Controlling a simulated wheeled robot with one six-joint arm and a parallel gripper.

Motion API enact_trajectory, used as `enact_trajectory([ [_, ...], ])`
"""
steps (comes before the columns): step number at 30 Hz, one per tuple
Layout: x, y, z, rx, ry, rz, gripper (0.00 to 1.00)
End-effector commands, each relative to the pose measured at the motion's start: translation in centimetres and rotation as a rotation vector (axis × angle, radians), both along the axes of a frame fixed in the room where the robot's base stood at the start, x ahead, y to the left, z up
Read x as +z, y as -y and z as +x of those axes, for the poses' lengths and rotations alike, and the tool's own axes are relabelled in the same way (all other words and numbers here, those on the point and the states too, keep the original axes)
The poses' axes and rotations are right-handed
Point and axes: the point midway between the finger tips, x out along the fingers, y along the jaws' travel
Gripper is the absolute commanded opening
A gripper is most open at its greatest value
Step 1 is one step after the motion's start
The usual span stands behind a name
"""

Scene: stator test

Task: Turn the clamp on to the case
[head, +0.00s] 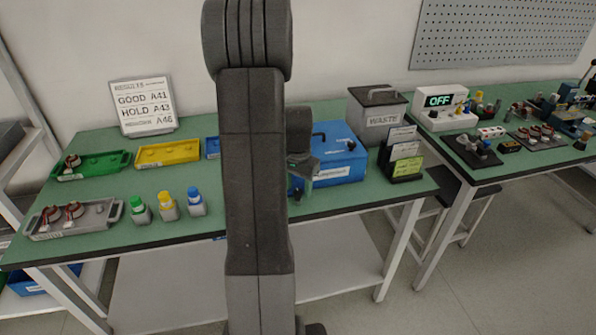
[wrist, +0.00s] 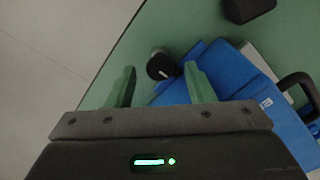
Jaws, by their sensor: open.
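The blue case (head: 342,168) with a black handle stands on the left green table, partly behind my arm. In the wrist view the case (wrist: 232,72) lies to the right, past my right finger. A round black knob with a white mark (wrist: 158,66) on a grey base sits at the case's near-left side, and it may be the clamp. My gripper (wrist: 158,72) is open, with its two green fingers apart and the knob showing between and beyond them. Nothing is held, and I cannot tell whether the fingers touch the knob. In the head view my gripper (head: 298,186) is partly hidden by my arm.
A grey waste bin (head: 378,115) and a card rack (head: 402,155) stand right of the case. Green (head: 92,165) and yellow (head: 168,152) trays, a grey tray (head: 75,218) and three capped bottles are on the left. The right table holds a box reading OFF (head: 444,108).

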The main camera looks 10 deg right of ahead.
Motion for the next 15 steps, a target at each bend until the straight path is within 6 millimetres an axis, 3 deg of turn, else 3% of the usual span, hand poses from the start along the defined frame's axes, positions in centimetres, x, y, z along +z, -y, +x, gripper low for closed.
enact_trajectory([
  [15, 10.7, 0.0, 0.1, 0.0, 0.005, -0.001, 0.48],
])
